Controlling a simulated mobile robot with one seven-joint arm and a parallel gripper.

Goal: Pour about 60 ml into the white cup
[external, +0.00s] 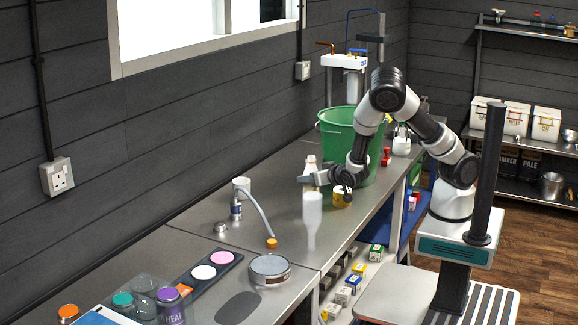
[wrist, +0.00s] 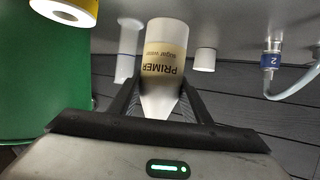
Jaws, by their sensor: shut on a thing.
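My gripper (external: 312,181) is shut on a white bottle (external: 312,207) with a tan label reading PRIMER. In the wrist view the bottle (wrist: 163,60) is between the fingers (wrist: 160,103), its narrow end toward the camera. In the external view it looks upright, low over the steel counter; I cannot tell whether it touches it. The white cup (external: 242,187) stands apart, left of the bottle near the wall. A plain white cylinder in the wrist view (wrist: 205,60) looks like this cup. Its inside and any liquid are not visible.
A green bucket (external: 338,135) stands close right of my gripper. A yellow-and-white container (external: 341,197) is beside the bottle. A hose fitting (external: 236,209) with a curved tube stands in front of the cup. The counter (external: 290,230) between bottle and hose is clear.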

